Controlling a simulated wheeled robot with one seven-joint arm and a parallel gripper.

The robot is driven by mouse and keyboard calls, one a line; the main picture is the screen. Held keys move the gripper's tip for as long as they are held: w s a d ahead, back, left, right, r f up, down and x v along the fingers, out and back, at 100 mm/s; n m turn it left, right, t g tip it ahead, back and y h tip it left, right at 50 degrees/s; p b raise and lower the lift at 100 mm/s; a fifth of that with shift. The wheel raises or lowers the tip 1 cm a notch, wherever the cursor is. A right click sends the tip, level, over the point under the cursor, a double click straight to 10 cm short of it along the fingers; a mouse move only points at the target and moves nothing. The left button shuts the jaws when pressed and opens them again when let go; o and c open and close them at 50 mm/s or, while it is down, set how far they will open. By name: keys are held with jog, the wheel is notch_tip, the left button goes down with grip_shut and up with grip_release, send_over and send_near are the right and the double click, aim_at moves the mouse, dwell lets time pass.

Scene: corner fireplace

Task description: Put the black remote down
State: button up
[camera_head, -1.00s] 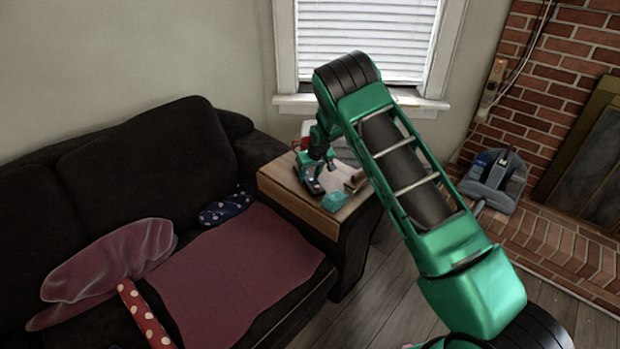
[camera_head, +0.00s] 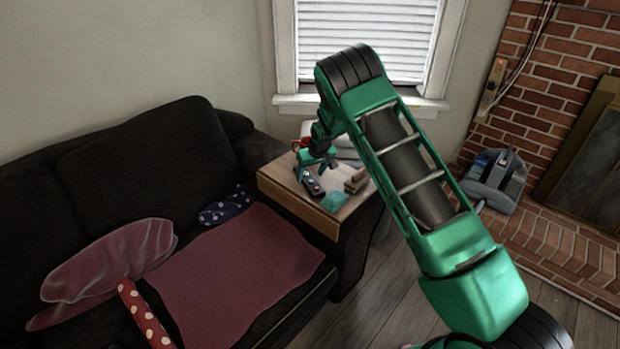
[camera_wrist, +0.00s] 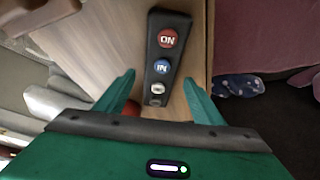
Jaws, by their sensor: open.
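The black remote (camera_head: 313,183) lies on the wooden side table (camera_head: 283,188) beside the sofa. In the wrist view the remote (camera_wrist: 163,60) shows a red ON button, a blue button and a pale one. My gripper (camera_head: 318,170) is just above the table at the remote's far end. In the wrist view my gripper's green fingers (camera_wrist: 160,88) are spread, one on each side of the remote's near end, with gaps between fingers and remote.
A teal object (camera_head: 334,201) sits near the table's front edge, with a brown object (camera_head: 356,181) to its right. A red item (camera_head: 299,144) stands behind my gripper. The dark sofa (camera_head: 150,150) adjoins the table on the left.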

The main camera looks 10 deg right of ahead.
jog(key=v, duration=1)
jog(key=s+d+r+m+h, duration=0.1)
jog(key=s+d+r+m, duration=0.2)
jog(key=s+d+r, duration=0.8)
jog(key=s+d+r+m+g, duration=0.1)
jog(key=s+d+r, duration=0.2)
jog(key=s, duration=0.7)
jog(key=s+d+r+m+g, duration=0.1)
jog(key=s+d, duration=0.3)
jog(key=s, duration=0.6)
jog(key=s+d+r+m+g, duration=0.1)
jog(key=s+d+r+m, duration=0.1)
jog(key=s, duration=0.8)
notch_tip(320, 180, up, 3)
jog(key=shift+s+d+f, duration=0.2)
jog(key=shift+s+d, duration=0.05)
jog(key=shift+d, duration=0.55)
jog(key=shift+o, duration=0.5)
jog(key=s+a+m+g, duration=0.1)
jog(key=s, duration=1.4)
jog(key=shift+s+f+m, duration=0.35)
jog(key=shift+f+m, duration=0.05)
jog(key=shift+s+a, duration=0.1)
jog(key=shift+s, duration=0.25)
jog(key=shift+c, duration=0.6)
